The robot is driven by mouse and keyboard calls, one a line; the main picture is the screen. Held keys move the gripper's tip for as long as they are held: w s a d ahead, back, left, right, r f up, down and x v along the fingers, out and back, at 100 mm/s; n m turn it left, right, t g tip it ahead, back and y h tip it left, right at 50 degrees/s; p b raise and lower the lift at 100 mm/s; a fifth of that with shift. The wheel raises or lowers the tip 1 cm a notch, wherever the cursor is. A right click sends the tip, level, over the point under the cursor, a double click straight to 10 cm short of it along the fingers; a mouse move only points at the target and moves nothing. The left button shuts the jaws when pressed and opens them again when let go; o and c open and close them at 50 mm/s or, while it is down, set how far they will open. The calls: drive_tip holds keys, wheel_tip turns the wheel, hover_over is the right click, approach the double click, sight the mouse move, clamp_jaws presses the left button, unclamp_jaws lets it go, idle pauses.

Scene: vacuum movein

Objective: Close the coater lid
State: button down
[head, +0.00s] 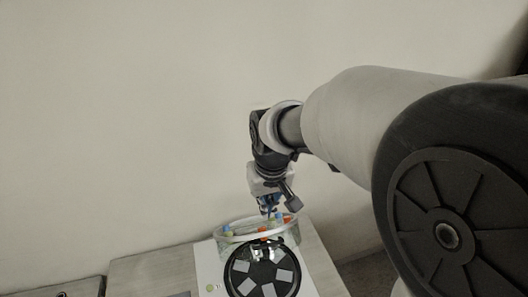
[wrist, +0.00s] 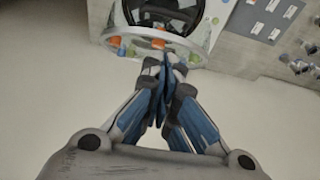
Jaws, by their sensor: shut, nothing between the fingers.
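The coater (head: 211,272) is a white unit on the table, with a round black bowl (head: 240,284) that holds several grey square pieces. Its clear lid (head: 232,238) is open, raised at the back of the bowl, with orange, green and blue spots showing on or through it. In the wrist view the coater's dark bowl (wrist: 165,12) is at the top, with the pale lid rim (wrist: 130,43) below it. My gripper (head: 268,212) is shut and empty, pointing down at the lid's far side. In the wrist view its fingertips (wrist: 165,65) overlap the rim; contact cannot be told.
The wooden table (head: 150,268) has a bare strip left of the coater. A plain wall stands close behind. In the wrist view a grey plate with small squares (wrist: 268,15) and several metal knobs (wrist: 305,67) lie to the right.

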approach(267, 231)
drive_tip(key=shift+w+a+f, duration=0.25)
drive_tip(key=shift+a+f, duration=0.05)
drive_tip(key=shift+a, duration=0.3)
drive_tip(key=f, duration=0.1)
drive_tip(key=s+f, duration=0.1)
drive_tip(key=f, duration=0.1)
drive_tip(key=shift+s+d, duration=0.2)
drive_tip(key=shift+s, duration=0.05)
drive_tip(key=shift+s+f, duration=0.2)
drive_tip(key=shift+f, duration=0.15)
drive_tip(key=shift+b, duration=0.35)
